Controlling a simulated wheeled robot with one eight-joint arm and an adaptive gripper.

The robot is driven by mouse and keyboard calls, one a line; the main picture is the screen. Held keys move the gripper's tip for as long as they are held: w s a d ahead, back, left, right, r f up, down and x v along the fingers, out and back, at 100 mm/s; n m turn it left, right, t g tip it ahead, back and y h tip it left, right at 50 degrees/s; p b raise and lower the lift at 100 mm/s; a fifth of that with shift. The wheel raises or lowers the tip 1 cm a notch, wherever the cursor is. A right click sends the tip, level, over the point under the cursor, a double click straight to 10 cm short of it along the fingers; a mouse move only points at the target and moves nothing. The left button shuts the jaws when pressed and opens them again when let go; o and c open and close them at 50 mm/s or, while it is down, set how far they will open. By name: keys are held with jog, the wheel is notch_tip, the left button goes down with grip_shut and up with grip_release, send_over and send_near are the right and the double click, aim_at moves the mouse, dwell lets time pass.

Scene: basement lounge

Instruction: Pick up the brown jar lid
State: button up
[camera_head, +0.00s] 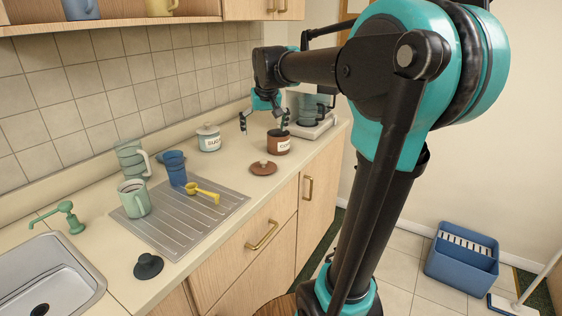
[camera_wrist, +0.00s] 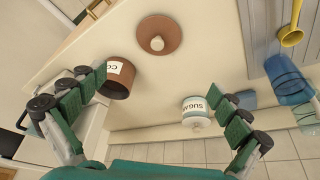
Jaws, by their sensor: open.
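The brown jar lid (camera_head: 263,168) lies on the counter in front of the brown jar (camera_head: 279,143), near the counter's front edge. It has a round knob on top. In the wrist view the lid (camera_wrist: 159,38) shows at the top middle, beyond my fingertips, with nothing touching it. The brown jar (camera_wrist: 118,79) stands open beside my left finger in that view. My gripper (camera_head: 265,122) is open and empty above the counter, behind the lid, between the brown jar and the sugar jar. Its spread fingers also show in the wrist view (camera_wrist: 160,85).
A white sugar jar (camera_head: 208,138) with its lid on stands to the left, near my right finger in the wrist view (camera_wrist: 196,112).

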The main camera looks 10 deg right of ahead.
send_over(264, 161)
jog(key=s, duration=0.1)
notch_tip(264, 161, down, 10)
jog(key=shift+s+d+f, duration=0.1)
jog(key=shift+f, duration=0.15)
jog(key=shift+s+x, duration=0.15)
jog(key=shift+x, duration=1.35)
jog(key=shift+s+x, duration=0.15)
jog(key=shift+x, duration=1.3)
jog(key=shift+f, duration=0.15)
jog(key=c, duration=1.3)
jog(key=shift+o, duration=0.2)
